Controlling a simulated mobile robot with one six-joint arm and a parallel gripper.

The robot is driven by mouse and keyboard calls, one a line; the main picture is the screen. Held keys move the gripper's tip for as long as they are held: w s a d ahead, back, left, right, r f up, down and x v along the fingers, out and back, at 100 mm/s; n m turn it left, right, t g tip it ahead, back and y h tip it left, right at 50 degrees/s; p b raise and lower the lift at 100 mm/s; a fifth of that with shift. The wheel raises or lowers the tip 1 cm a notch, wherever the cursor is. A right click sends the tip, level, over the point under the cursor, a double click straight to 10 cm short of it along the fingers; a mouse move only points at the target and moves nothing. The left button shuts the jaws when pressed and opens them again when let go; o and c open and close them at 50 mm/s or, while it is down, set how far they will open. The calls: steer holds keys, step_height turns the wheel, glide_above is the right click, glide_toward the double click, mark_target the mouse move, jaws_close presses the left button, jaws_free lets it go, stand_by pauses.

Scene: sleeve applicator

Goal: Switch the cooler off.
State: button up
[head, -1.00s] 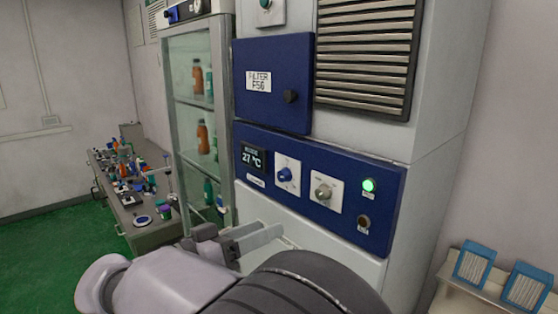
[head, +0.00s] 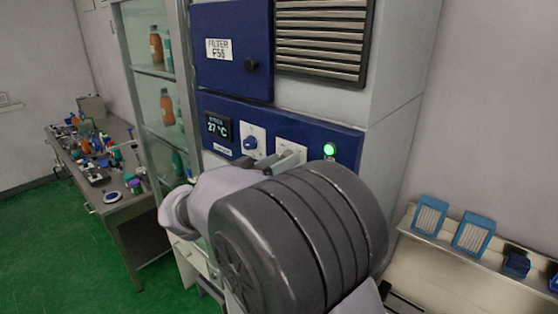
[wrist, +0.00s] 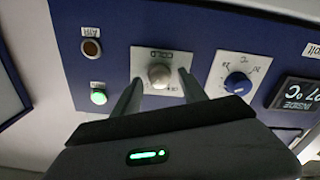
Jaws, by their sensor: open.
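The cooler's blue control panel (head: 350,140) carries a display (head: 217,126) reading 27 °C, a blue knob (head: 250,143) and a grey knob on a white plate. A green lamp (head: 329,150) is lit. In the wrist view, upside down, the grey knob (wrist: 159,75) sits between the tips of my open gripper (wrist: 160,84), with gaps on both sides. The wrist view also shows the blue knob (wrist: 237,83), the green lamp (wrist: 99,97) and a dark amber lamp (wrist: 91,47). In the head view my arm hides most of the gripper (head: 279,161) and the grey knob.
A blue filter door (head: 232,75) and a vent grille (head: 320,35) are above the panel. A glass cabinet (head: 155,95) with bottles stands left, and a cluttered bench (head: 110,195) beyond it. A shelf (head: 440,240) with blue-framed filters is at right.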

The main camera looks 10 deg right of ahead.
jaws_close()
steer(key=shift+n+b, duration=0.35)
steer(key=shift+n, duration=0.05)
steer(key=shift+f+n+p, duration=0.1)
steer(key=shift+n+p, duration=0.2)
steer(key=shift+n, duration=8.2)
steer(key=shift+a, duration=0.1)
